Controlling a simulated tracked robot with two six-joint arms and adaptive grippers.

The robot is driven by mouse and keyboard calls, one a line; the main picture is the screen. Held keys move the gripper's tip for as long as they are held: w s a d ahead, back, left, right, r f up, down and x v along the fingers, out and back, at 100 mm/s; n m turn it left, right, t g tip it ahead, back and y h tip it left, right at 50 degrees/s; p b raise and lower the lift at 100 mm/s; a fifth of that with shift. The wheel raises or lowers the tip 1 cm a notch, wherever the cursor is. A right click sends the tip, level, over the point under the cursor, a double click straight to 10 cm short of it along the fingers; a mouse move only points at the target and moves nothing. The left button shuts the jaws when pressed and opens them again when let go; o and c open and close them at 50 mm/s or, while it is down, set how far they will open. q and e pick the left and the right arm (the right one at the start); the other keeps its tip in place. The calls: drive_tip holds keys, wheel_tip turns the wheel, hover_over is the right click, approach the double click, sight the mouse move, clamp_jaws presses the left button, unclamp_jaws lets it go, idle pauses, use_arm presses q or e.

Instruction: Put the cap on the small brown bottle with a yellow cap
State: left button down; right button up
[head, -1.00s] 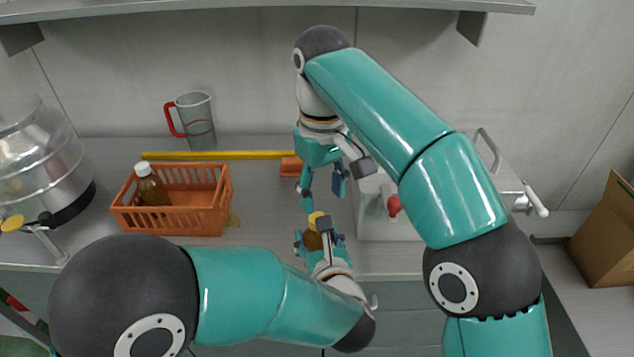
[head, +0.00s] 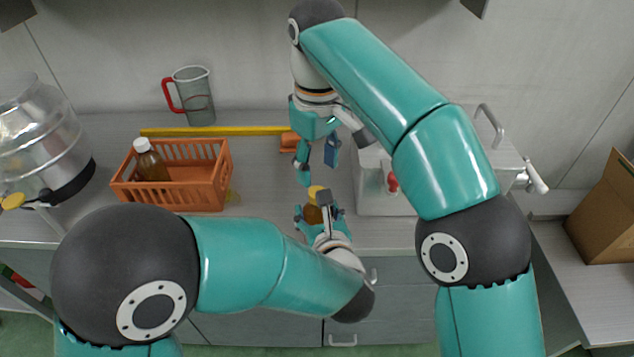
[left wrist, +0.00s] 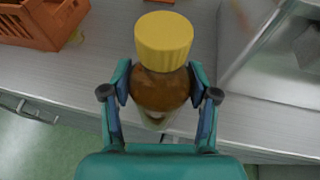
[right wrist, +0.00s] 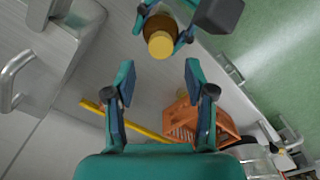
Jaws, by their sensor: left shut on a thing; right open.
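The small brown bottle (left wrist: 160,92) is held between the fingers of my left gripper (head: 320,214), near the front edge of the counter. The yellow cap (left wrist: 163,42) sits on top of the bottle; I cannot tell how tightly. The cap also shows in the head view (head: 315,191) and in the right wrist view (right wrist: 161,44). My right gripper (right wrist: 161,76) is open and empty. Its fingers point towards the cap, with a small gap between fingertips and cap. In the head view it hangs just behind and above the bottle.
An orange crate (head: 185,203) holding a white-capped brown bottle (head: 151,162) stands left. Behind are a yellow bar (head: 225,131) and a red-handled jug (head: 197,98). A steel vessel (head: 35,135) stands far left. A box-shaped metal unit (head: 385,200) stands close on the right.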

sight(318, 188)
drive_tip(key=shift+f, duration=3.1)
clamp_jaws()
drive_tip(key=shift+o, duration=0.8)
unclamp_jaws()
drive_tip(key=shift+r, duration=0.1)
drive_tip(key=shift+r, duration=3.6)
